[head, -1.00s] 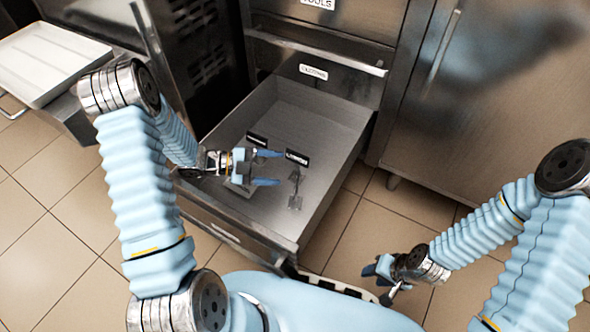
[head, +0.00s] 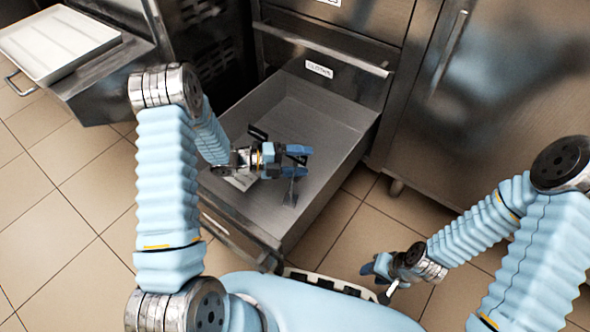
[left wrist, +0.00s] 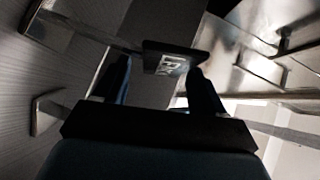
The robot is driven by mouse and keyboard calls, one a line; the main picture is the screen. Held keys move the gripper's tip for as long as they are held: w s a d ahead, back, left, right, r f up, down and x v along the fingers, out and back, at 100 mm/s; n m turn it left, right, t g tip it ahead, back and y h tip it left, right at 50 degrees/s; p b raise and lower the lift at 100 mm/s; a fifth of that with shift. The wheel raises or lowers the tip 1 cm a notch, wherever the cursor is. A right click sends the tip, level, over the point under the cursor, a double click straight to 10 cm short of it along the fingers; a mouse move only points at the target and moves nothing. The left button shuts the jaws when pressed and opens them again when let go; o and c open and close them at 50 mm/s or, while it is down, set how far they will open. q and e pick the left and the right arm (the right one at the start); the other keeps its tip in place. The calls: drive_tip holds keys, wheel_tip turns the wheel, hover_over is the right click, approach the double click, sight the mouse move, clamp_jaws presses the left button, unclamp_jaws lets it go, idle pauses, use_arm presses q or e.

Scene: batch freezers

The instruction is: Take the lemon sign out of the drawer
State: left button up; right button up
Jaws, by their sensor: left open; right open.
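Two small black signs stand on thin metal stands in the open drawer (head: 335,128). The left sign (head: 257,133) is partly covered by my arm. The right sign shows only in part in the head view, behind my fingers; its stand foot (head: 290,196) shows below them. In the left wrist view a black sign (left wrist: 174,59) with pale lettering lies across the space between my fingertips. The lettering is too small to tell which sign is lemon. My left gripper (head: 297,161) is open, its fingers around or beside the right sign. My right gripper (head: 378,268) is open and empty outside the drawer.
A steel cabinet (head: 490,110) stands to the right. A white tray (head: 58,42) lies on a steel surface at the upper left. Tiled floor is free at the right.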

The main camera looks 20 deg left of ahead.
use_arm(q)
clamp_jaws()
idle(0.3)
